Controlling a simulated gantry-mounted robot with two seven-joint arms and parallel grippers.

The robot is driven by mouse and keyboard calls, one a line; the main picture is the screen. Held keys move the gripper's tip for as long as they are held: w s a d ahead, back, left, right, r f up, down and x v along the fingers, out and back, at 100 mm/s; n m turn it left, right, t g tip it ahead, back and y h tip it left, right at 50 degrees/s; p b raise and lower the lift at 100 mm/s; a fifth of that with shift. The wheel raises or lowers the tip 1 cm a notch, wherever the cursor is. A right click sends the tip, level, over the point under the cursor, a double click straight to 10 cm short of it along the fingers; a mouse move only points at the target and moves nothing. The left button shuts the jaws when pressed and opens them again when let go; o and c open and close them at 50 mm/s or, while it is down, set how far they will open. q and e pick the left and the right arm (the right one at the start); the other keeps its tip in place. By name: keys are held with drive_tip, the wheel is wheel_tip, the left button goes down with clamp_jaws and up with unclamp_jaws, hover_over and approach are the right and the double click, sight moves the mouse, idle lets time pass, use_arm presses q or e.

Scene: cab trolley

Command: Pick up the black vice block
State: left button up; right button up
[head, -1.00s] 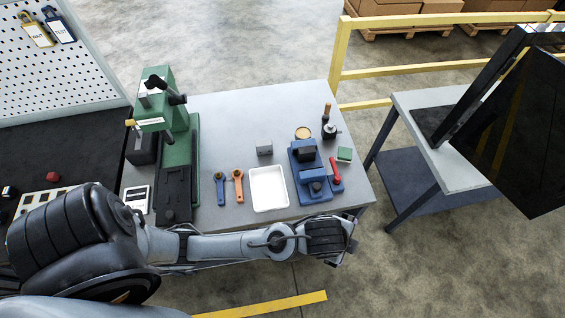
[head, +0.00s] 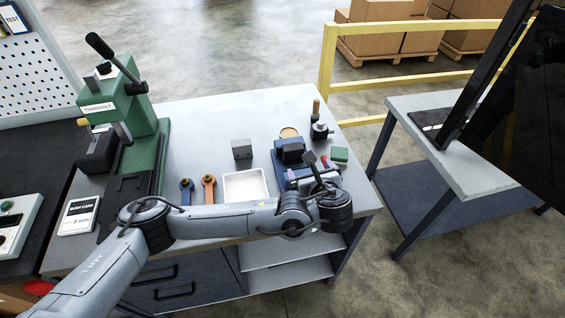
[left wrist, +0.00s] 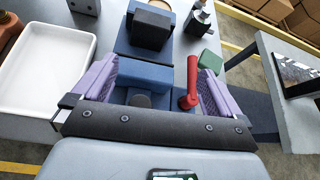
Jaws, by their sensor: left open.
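The black vice block (head: 291,152) sits in the blue vice (head: 279,166) at the right part of the grey table. In the left wrist view the black block (left wrist: 152,27) is at the top, beyond the blue front jaw (left wrist: 145,75). My left gripper (head: 310,170) is over the front of the vice, and it partly hides the vice. In the left wrist view its purple fingers (left wrist: 157,78) are spread wide with nothing between them held; the block lies farther ahead of them. My right gripper is not in view.
A red handle (left wrist: 192,82) stands close to the right finger. A green block (head: 340,154) and a dark metal tool (head: 320,131) stand to the right. A white tray (head: 245,186), a grey block (head: 241,149) and a green press (head: 145,140) are to the left.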

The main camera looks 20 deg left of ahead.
sight(293, 147)
use_arm(q)
drive_tip(key=w+a, duration=0.1)
drive_tip(key=w+a+y+b, duration=0.1)
drive_tip(key=a, duration=0.1)
drive_tip(key=shift+w+a+m+b, duration=0.1)
drive_tip(key=shift+w+m+b, duration=0.05)
drive_tip(key=shift+m+b, duration=0.2)
drive_tip(key=x, duration=0.4)
drive_tip(key=shift+w+a+r, duration=0.1)
drive_tip(key=shift+a+r, duration=0.05)
drive_tip(key=shift+r, duration=0.05)
drive_tip(key=shift+w+a+f+b, duration=0.15)
drive_tip(key=shift+w+a+b, duration=0.1)
drive_tip(key=shift+w+b, duration=0.1)
drive_tip(key=b+x, duration=0.1)
drive_tip(key=x, duration=0.3)
drive_tip(key=shift+f, duration=0.3)
drive_tip(key=shift+w+a, duration=0.2)
drive_tip(key=shift+w, duration=0.2)
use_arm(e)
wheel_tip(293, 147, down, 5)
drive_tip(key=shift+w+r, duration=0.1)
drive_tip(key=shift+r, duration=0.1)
use_arm(q)
drive_tip(key=c, duration=1.3)
drive_tip(key=shift+c, duration=0.5)
